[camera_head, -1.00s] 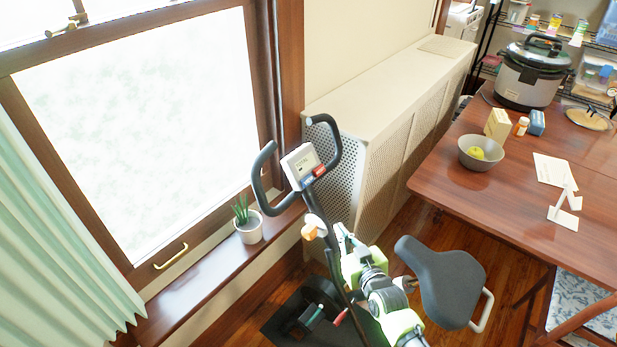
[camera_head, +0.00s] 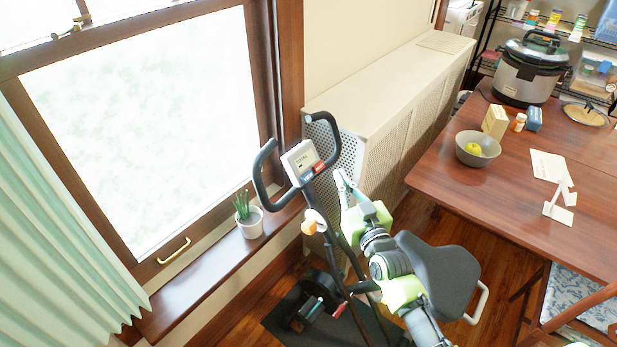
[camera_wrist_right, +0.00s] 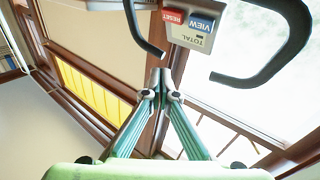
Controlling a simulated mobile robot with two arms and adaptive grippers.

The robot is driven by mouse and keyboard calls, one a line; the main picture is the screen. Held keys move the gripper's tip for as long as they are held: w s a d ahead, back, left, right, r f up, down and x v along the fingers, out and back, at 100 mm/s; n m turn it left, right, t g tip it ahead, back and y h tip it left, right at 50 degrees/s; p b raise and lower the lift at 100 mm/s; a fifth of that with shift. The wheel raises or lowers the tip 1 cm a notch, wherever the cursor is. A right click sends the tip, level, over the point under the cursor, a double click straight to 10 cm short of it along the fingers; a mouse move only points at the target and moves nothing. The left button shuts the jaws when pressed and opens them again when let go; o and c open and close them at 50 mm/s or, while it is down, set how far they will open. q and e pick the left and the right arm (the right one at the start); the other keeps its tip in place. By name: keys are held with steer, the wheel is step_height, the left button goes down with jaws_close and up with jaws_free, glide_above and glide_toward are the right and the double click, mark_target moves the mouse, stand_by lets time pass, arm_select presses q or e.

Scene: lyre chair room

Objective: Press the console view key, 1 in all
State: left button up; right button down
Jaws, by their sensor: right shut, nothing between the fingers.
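The exercise bike's console (camera_head: 299,158) is a small light box between two dark curved handlebars. Its blue view key (camera_head: 307,176) is on the lower edge, beside a red reset key (camera_head: 319,166). In the right wrist view the blue key (camera_wrist_right: 202,23) reads VIEW and the red key (camera_wrist_right: 173,16) reads RESET, both upside down near the top. My right gripper (camera_head: 342,175) is shut and empty, a little right of the console and apart from it. Its closed tips (camera_wrist_right: 161,76) show below the keys in the wrist view. My left gripper is not in view.
Handlebars (camera_head: 262,170) curve around the console on both sides. The bike's saddle (camera_head: 437,268) is beside my right arm. A potted plant (camera_head: 249,222) stands on the windowsill at left. A perforated radiator cover (camera_head: 390,90) is behind, and a wooden table (camera_head: 470,205) stands at right.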

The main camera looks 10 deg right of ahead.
mark_target(309, 171)
steer(key=w+a+f+b, duration=0.4)
steer(key=w+b, duration=0.1)
steer(key=shift+w+a+f, duration=0.2)
steer(key=shift+w+a, duration=0.1)
steer(key=shift+w, duration=0.1)
steer(key=shift+w+a+f+b, duration=0.1)
steer(key=shift+b, duration=0.2)
stand_by(1.1)
steer(key=shift+w+a+f, duration=0.1)
steer(key=shift+w+a, duration=0.05)
steer(key=shift+w, duration=0.05)
steer(key=shift+w+a+f+b, duration=0.25)
steer(key=shift+w+b, duration=0.05)
steer(key=shift+b, duration=0.05)
stand_by(0.8)
steer(key=shift+r, duration=0.1)
steer(key=shift+s+d+r+p, duration=0.35)
steer(key=shift+s+d+p, duration=0.15)
steer(key=shift+s+p, duration=0.25)
steer(key=shift+w, duration=0.15)
